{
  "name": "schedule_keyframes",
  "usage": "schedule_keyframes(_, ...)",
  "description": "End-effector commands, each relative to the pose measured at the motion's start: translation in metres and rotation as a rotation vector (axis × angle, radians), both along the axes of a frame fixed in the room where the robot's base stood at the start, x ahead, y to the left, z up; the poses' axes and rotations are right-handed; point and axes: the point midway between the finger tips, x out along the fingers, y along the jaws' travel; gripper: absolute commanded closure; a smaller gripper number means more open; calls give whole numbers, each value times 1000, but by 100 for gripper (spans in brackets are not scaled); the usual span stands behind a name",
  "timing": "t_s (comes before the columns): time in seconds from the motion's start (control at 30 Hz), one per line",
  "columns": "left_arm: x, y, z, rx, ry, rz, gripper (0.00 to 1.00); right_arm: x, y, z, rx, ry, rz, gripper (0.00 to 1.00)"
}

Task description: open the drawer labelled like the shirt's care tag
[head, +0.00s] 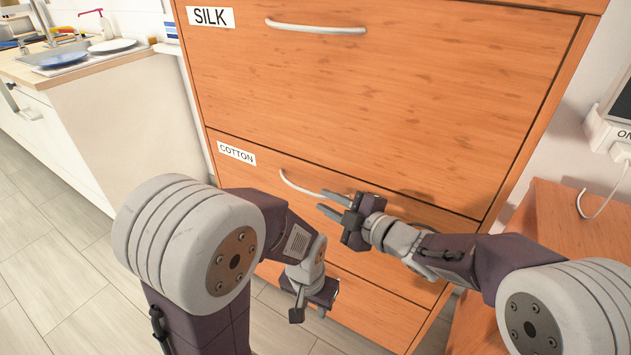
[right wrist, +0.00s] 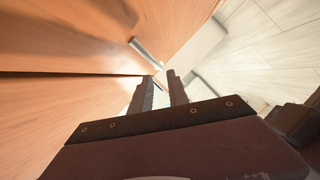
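The wooden drawer unit has an upper drawer (head: 400,85) with a white label reading SILK (head: 211,17) and a curved handle (head: 316,27). Below it is a drawer (head: 262,180) with a label reading COTTON (head: 237,153); it looks closed. My right gripper (head: 320,202) is open, its fingertips beside the right end of the COTTON drawer's pale handle (head: 295,185). In the right wrist view the fingers (right wrist: 160,82) are apart with nothing seen between them. My left gripper (head: 309,312) hangs low before the unit, seemingly open and empty. No shirt or care tag is in view.
A white counter (head: 120,110) with a sink and plates stands at left. A wooden side table (head: 560,225) stands close on the right, with a cable and a white device (head: 608,130) above it. The tiled floor (head: 50,270) at left is clear.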

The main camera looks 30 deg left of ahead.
Motion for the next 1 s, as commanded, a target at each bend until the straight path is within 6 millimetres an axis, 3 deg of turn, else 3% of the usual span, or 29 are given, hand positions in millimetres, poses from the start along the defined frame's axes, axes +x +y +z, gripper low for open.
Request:
schedule_keyframes(0.17,-1,0,-3,0,1,0,67,2,5,-3,-1,1,1,79)
schedule_keyframes(0.6,-1,0,-23,0,1,0,67,32,75,-20,0,2,0,79)
schedule_keyframes(0.93,-1,0,-23,0,1,0,67,35,81,-20,-1,2,-2,79)
schedule_keyframes(1.0,-1,0,-23,0,1,0,67,35,81,-20,-1,2,-2,96)
